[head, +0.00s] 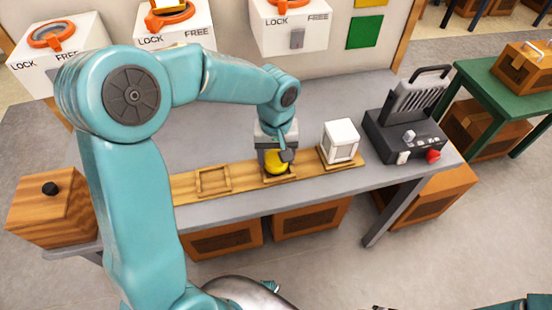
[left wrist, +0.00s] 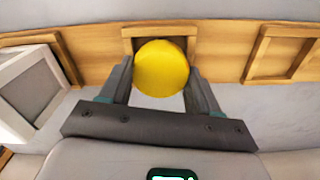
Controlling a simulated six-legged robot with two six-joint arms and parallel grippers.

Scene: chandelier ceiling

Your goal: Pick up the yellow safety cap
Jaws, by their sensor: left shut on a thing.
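The yellow safety cap (head: 276,163) is round and smooth. It sits at the middle square frame of a wooden strip (head: 190,187) on the grey table. My left gripper (head: 277,158) reaches down over it and is shut on it. In the left wrist view the cap (left wrist: 162,68) lies between the two fingers of my left gripper (left wrist: 161,75), with the wooden frame right behind it. Whether the cap touches the strip or is lifted cannot be told. Part of the cap is hidden by the gripper in the head view. My right gripper is not in view.
A white box (head: 341,140) stands in the right frame of the strip; the left frame (head: 213,180) is empty. A dark device with a red knob (head: 404,125) stands at the table's right. White LOCK/FREE boxes (head: 290,27) line the back. A wooden box (head: 50,205) is at the left.

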